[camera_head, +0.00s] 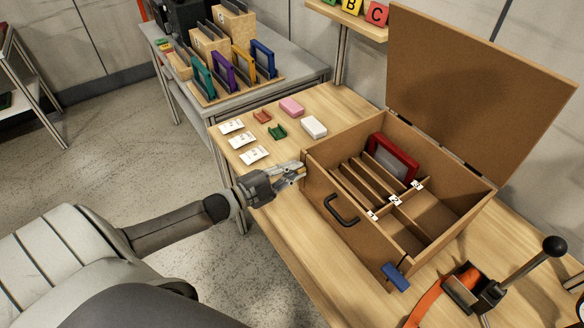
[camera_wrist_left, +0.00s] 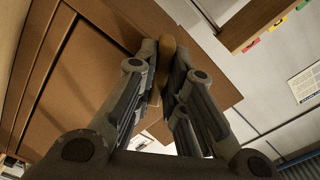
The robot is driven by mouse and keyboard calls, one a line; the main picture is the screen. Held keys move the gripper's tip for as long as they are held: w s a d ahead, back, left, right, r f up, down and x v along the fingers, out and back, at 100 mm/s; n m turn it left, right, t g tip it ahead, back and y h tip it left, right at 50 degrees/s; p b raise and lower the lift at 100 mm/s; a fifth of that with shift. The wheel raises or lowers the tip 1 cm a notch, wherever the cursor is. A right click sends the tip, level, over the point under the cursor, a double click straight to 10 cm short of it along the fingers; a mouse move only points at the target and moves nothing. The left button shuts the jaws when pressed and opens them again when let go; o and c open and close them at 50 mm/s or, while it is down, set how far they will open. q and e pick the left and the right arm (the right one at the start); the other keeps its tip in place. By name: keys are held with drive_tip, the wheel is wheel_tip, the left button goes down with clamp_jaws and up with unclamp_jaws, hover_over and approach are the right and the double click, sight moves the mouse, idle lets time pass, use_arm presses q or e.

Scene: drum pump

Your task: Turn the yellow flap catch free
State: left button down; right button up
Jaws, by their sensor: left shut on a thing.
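My left gripper (camera_head: 298,171) is at the left front corner of a brown wooden box (camera_head: 345,222). Its fingers are closed on the small yellow flap catch (camera_head: 301,177), which is mostly hidden by them in the head view. In the left wrist view the gripper (camera_wrist_left: 164,66) has its two fingers on either side of the yellow-brown catch (camera_wrist_left: 168,48), against the box wall (camera_wrist_left: 105,25). How far the catch is turned cannot be told. My right gripper is not in view.
The box lid (camera_head: 475,80) stands open; a red-framed piece (camera_head: 393,157) sits inside beside slotted dividers. The front has a black handle (camera_head: 342,211) and a blue catch (camera_head: 396,277). White cards (camera_head: 243,141) lie left; a black-knobbed lever (camera_head: 525,265) stands right.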

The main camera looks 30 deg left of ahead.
use_arm(q)
drive_tip(key=n+p, duration=0.2)
drive_tip(key=n, duration=0.9)
drive_tip(key=shift+f+n, duration=0.1)
drive_tip(key=shift+n, duration=0.3)
idle(0.3)
drive_tip(key=c, duration=1.5)
unclamp_jaws()
drive_tip(key=shift+s, duration=0.1)
drive_tip(key=v, duration=1.2)
